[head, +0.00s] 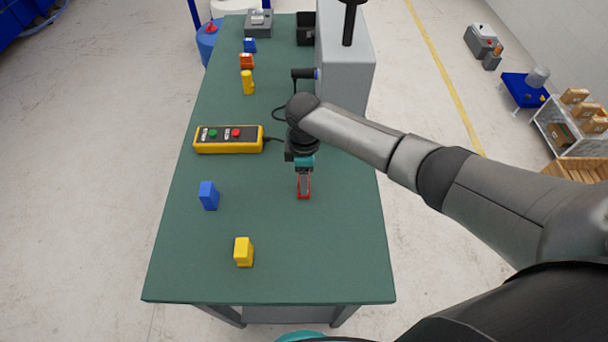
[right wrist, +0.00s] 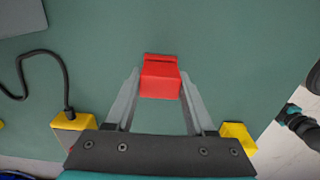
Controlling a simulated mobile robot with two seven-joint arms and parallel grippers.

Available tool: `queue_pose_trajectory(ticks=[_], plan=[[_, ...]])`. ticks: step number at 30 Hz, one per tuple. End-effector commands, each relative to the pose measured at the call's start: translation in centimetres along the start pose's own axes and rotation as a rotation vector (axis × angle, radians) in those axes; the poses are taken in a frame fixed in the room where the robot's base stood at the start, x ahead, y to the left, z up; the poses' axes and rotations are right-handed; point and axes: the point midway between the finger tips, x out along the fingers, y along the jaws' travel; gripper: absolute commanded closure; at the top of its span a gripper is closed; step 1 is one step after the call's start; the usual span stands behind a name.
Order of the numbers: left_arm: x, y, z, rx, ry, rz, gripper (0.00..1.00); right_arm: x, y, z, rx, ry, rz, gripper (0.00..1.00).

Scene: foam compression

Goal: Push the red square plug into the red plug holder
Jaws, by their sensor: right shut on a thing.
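A red block, apparently the red square plug (head: 304,190), is between the fingers of my right gripper (head: 304,182) over the right part of the green table. In the right wrist view, the red block (right wrist: 161,80) sits between both fingertips of my right gripper (right wrist: 160,92), with a darker red edge at its far side. I cannot tell whether it touches the table. An orange-red piece (head: 246,61), possibly the red plug holder, stands far back on the table, well apart from the gripper. My left gripper is not in view.
A blue block (head: 208,195) and a yellow block (head: 243,252) stand on the near table (head: 290,275). A yellow button box (head: 228,139) lies left of my right arm. Blue (head: 249,45) and yellow (head: 247,82) pieces flank the orange-red one. A grey machine (head: 345,70) stands at right.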

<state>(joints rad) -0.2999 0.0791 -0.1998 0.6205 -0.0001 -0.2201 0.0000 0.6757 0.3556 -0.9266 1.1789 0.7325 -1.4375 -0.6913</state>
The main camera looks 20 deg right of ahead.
Motion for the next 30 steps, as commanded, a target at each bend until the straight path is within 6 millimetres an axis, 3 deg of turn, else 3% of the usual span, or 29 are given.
queue_pose_trajectory(ticks=[11, 12, 21, 30], plan=[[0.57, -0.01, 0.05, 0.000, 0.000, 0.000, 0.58, 0.84, -0.01, 0.00, 0.000, 0.000, 0.000, 1.00], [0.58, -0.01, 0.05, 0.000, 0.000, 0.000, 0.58, 0.88, -0.01, 0.00, 0.000, 0.000, 0.000, 0.45], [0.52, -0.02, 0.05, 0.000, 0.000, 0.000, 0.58, 0.79, -0.02, -0.01, 0.000, 0.000, 0.000, 0.11], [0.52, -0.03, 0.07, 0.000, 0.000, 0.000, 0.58, 0.79, -0.02, 0.00, 0.000, 0.000, -0.001, 0.11]])
